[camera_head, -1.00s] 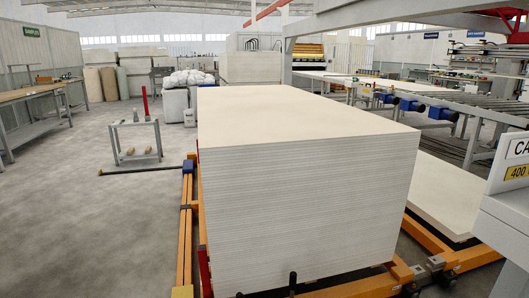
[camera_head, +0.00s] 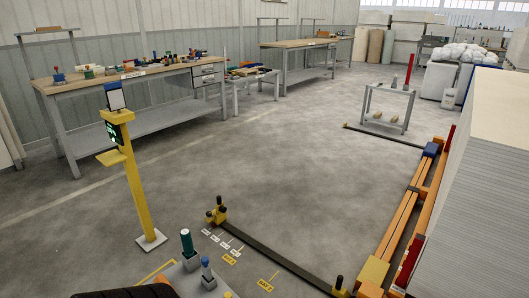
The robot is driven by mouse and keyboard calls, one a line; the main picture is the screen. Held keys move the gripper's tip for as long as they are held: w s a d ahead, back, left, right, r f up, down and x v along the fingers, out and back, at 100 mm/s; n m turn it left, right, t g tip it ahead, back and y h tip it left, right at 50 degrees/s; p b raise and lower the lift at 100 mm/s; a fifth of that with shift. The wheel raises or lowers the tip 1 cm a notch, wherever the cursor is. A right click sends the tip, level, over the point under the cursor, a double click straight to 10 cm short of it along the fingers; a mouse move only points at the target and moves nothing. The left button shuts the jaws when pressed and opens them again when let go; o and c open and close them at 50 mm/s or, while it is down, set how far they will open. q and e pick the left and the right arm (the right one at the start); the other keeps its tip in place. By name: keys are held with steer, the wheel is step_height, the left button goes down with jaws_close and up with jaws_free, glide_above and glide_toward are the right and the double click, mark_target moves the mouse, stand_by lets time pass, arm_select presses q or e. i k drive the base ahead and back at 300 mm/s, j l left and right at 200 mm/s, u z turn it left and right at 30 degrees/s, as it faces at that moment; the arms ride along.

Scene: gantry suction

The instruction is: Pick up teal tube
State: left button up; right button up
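Neither of my grippers is in view.
A yellow post with a screen (camera_head: 137,185) stands left of centre. A dark floor bar (camera_head: 275,257) runs toward the orange rails (camera_head: 402,220) beside the board stack (camera_head: 480,160). A workbench (camera_head: 130,78) lines the left wall. Open concrete floor lies between.

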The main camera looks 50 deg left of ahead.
mark_target(185, 234)
steer(key=u, duration=2.35)
